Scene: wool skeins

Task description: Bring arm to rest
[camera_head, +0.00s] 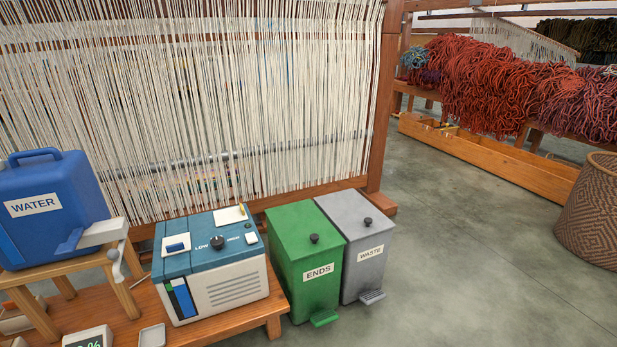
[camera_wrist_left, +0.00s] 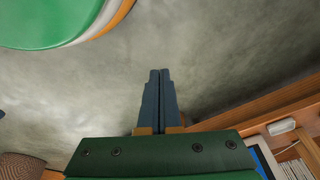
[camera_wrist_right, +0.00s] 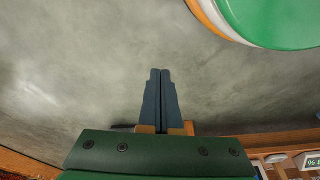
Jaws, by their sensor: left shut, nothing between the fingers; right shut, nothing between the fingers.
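My left gripper (camera_wrist_left: 159,98) shows in the left wrist view with its two dark blue fingers closed together and nothing between them. My right gripper (camera_wrist_right: 161,98) shows in the right wrist view, also closed and empty. Both point over bare grey floor and touch nothing that I can see. Neither arm shows in the head view.
A blue water container (camera_head: 85,190) stands on a wooden stand at left. A blue and white machine (camera_head: 228,290) sits on a low bench. A green ENDS bin (camera_head: 295,245) and grey WASTE bin (camera_head: 350,225) stand beside it. A loom is behind.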

